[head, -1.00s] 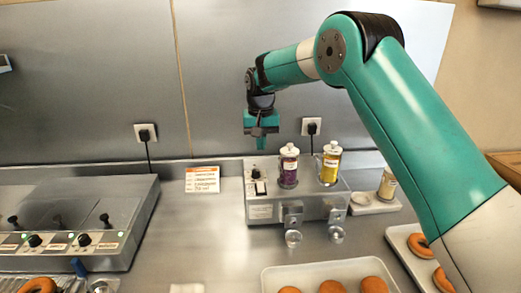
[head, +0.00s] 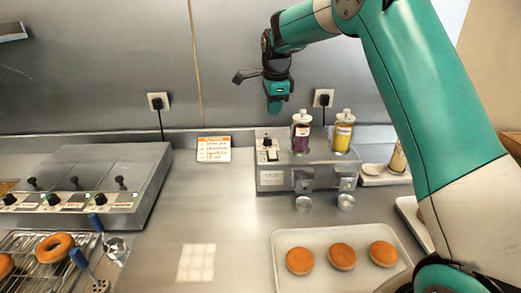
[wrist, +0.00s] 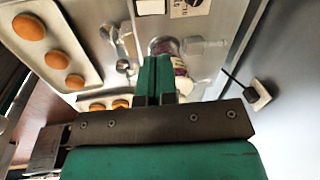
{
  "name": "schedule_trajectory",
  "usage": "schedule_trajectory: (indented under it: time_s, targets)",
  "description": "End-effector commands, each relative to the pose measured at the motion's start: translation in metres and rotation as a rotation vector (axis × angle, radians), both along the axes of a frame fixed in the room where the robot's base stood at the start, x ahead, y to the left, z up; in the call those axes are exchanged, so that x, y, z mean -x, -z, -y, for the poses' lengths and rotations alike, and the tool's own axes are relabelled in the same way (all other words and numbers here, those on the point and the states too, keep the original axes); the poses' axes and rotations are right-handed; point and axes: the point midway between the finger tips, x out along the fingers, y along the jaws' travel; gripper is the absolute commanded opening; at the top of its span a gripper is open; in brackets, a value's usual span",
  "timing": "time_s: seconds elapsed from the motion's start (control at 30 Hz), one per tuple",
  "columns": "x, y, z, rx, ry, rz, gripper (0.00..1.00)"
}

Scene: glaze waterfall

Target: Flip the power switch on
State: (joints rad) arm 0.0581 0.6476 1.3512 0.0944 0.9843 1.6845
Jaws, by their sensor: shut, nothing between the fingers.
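The glaze machine (head: 273,180) is a grey metal box on the counter. On the left of its top are a black knob (head: 267,143) and a small pale rocker-like switch (head: 271,156). Its on or off position is too small to tell. My gripper (head: 275,108) is shut and empty, pointing down in the air, and appears above the knob and switch in the head view. In the wrist view my closed green fingers (wrist: 155,62) overlap a bottle; the knob (wrist: 192,3) and a white panel part (wrist: 150,6) show at the top edge.
A purple bottle (head: 301,134) and a yellow bottle (head: 343,132) stand on the machine, right of the switch. A tray of doughnuts (head: 319,237) lies in front. A fryer-like unit (head: 105,175) stands left. A label card (head: 214,150) leans by the wall. Counter between is clear.

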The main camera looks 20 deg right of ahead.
Motion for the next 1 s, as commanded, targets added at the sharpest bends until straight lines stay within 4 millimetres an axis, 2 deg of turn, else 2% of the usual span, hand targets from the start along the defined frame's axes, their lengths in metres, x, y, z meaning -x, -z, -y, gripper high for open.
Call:
schedule_trajectory:
  time_s: [0.1,0.2,0.63,0.77,1.0]
  targets:
    - [0.002,0.000,0.007,-0.011,0.105,0.013,0.00]
    - [0.002,0.000,0.009,-0.016,0.139,0.018,0.00]
    - [0.001,0.005,0.009,-0.016,0.142,0.015,0.00]
    - [-0.001,0.022,0.010,-0.017,0.142,0.012,0.00]
    - [-0.009,0.071,0.013,-0.016,0.142,0.010,0.00]
